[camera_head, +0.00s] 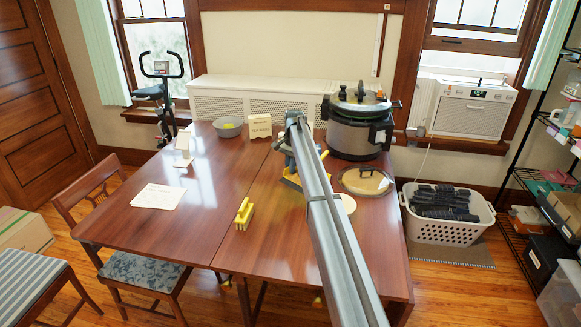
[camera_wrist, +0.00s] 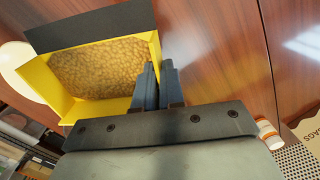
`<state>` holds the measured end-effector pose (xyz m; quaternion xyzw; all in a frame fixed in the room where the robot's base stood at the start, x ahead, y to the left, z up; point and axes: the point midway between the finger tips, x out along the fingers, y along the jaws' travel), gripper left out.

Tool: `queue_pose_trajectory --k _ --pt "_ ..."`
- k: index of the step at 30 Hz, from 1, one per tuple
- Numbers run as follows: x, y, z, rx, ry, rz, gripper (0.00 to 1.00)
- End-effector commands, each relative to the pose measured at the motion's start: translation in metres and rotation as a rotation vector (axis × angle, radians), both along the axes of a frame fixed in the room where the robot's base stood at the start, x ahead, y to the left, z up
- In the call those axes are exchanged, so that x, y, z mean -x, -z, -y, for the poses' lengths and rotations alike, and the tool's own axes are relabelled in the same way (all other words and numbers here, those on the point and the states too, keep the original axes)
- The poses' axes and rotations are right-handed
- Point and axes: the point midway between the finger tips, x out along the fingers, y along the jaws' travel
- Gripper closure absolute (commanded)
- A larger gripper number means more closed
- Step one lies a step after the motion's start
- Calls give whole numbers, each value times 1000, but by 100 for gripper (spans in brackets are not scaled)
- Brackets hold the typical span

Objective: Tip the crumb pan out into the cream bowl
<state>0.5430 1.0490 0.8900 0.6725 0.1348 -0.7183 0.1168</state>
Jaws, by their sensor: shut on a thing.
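The yellow crumb pan (camera_wrist: 108,72), with a dark front lip, holds a layer of tan crumbs in the wrist view. My gripper (camera_wrist: 158,75) is shut on its side wall. In the head view, a yellow part of the pan (camera_head: 291,183) shows beside my arm, which hides much of it and my fingertips. A grey-looking bowl (camera_head: 228,127) with something yellow-green inside stands at the back of the table. A cream round thing (camera_head: 348,204) lies partly behind my arm; I cannot tell whether it is the cream bowl. A pale round edge (camera_wrist: 22,70) shows left of the pan.
A cream box (camera_head: 258,126) stands beside the grey bowl. The front left is clear.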

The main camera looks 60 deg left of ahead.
Motion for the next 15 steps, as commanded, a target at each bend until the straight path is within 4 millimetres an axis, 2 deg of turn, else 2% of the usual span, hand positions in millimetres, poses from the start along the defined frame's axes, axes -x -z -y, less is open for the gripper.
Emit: queue_pose_trajectory --k 15 --pt "-11 -10 10 -60 2 -66 100"
